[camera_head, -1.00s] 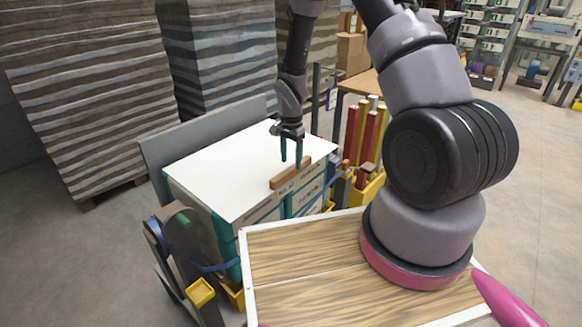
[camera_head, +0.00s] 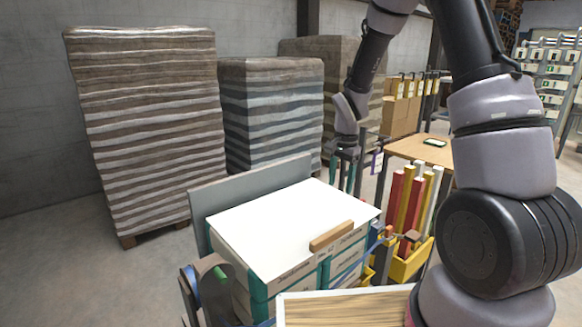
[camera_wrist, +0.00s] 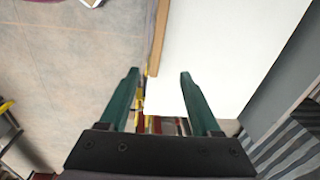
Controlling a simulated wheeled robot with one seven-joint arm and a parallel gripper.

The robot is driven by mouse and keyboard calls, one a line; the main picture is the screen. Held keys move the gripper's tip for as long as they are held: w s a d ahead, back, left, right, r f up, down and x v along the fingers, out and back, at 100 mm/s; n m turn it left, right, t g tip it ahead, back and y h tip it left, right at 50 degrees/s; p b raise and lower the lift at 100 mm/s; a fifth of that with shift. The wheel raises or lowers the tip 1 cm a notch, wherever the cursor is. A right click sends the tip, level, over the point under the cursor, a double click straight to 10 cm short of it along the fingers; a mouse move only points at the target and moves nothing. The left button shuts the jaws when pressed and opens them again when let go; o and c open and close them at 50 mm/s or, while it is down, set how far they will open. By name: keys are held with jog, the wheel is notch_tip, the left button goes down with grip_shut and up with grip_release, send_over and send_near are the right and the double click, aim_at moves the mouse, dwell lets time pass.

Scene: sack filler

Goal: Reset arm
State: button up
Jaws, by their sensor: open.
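My gripper (camera_head: 344,176) is in the upper middle of the head view, raised behind the right far corner of the white-topped stack of boxes. Its two green fingers point down, apart, with nothing between them. In the wrist view my gripper (camera_wrist: 160,85) shows both fingers spread and empty. A wooden block (camera_head: 331,236) lies on the white top (camera_head: 285,225) near its front right edge, apart from the fingers. The block also shows in the wrist view (camera_wrist: 158,38), beyond the fingers, along the edge of the white top (camera_wrist: 215,45).
Tall striped stacks (camera_head: 150,130) and (camera_head: 270,110) stand behind on the left and middle. A wooden table (camera_head: 420,150) is at the right rear. A yellow bin (camera_head: 408,262) with red and yellow posts stands right of the boxes. Open floor (camera_head: 60,260) lies at left.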

jog(key=s+d+r+n+t, duration=0.15)
jog(key=s+r, duration=0.25)
jog(key=r, duration=0.5)
jog(key=s+d+r+n+t, duration=0.15)
jog(key=s+r, duration=0.25)
jog(key=r, duration=0.6)
jog(key=s+d+r+n+t+y, duration=0.1)
jog(key=s+d+r+n+t, duration=0.1)
jog(key=s+r, duration=0.8)
jog(key=s+t, duration=0.1)
jog(key=s, duration=0.3)
jog(key=shift+s+n+y, duration=0.3)
jog(key=shift+n+y, duration=0.1)
